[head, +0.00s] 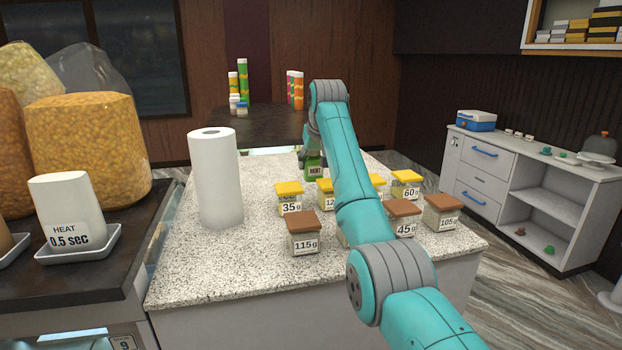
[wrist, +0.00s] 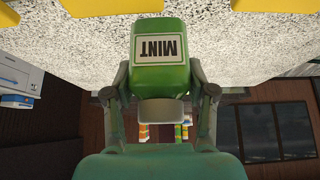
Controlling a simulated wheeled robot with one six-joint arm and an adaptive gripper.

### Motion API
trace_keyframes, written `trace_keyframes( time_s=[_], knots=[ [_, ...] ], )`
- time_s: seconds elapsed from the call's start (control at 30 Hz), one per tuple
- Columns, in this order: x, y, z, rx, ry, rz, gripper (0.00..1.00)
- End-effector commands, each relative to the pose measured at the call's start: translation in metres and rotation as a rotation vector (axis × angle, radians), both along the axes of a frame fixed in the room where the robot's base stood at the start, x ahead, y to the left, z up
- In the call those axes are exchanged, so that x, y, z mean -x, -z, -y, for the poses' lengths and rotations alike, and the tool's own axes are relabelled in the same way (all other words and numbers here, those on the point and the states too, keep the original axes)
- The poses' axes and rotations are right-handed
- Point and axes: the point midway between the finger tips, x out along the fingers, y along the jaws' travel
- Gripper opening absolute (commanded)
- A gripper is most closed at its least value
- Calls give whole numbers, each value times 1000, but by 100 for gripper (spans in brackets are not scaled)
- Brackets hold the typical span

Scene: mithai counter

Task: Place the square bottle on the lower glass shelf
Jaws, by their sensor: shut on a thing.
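The green square bottle (wrist: 160,75), labelled MINT, fills the middle of the wrist view, upside down in that picture with its pale cap toward my palm. My gripper (wrist: 161,92) is shut on it, one finger on each side near the cap. In the head view the bottle (head: 314,168) shows at the far edge of the speckled counter, partly behind my arm. I cannot tell whether its base touches the counter. No lower glass shelf can be clearly made out.
Several small jars with yellow lids (head: 289,188) or brown lids (head: 303,222) stand on the speckled counter (head: 210,270). A paper roll (head: 215,175) stands at left. A dark table (head: 265,122) with colourful tubes is behind. A white cabinet (head: 487,180) stands at right.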

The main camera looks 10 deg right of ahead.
Motion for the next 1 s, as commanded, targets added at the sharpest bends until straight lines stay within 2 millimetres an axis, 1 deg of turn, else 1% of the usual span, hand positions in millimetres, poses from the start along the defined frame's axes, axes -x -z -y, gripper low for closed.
trace_keyframes(
  time_s=[0.17, 0.43, 0.8, 0.83, 0.87, 0.9, 0.93, 1.0],
  knots=[
    [0, 11, 0, 0, 0, 2, 12],
    [0, 42, 0, 1, 1, 2, 12],
    [0, 47, 0, 1, 1, 2, 12],
    [0, 47, 0, 1, 1, 2, 61],
    [0, 47, 0, 1, 1, 2, 68],
    [0, 47, 0, 1, 1, 2, 78],
    [0, 47, 0, 1, 1, 2, 81],
    [0, 47, 0, 1, 1, 2, 81]
  ],
)
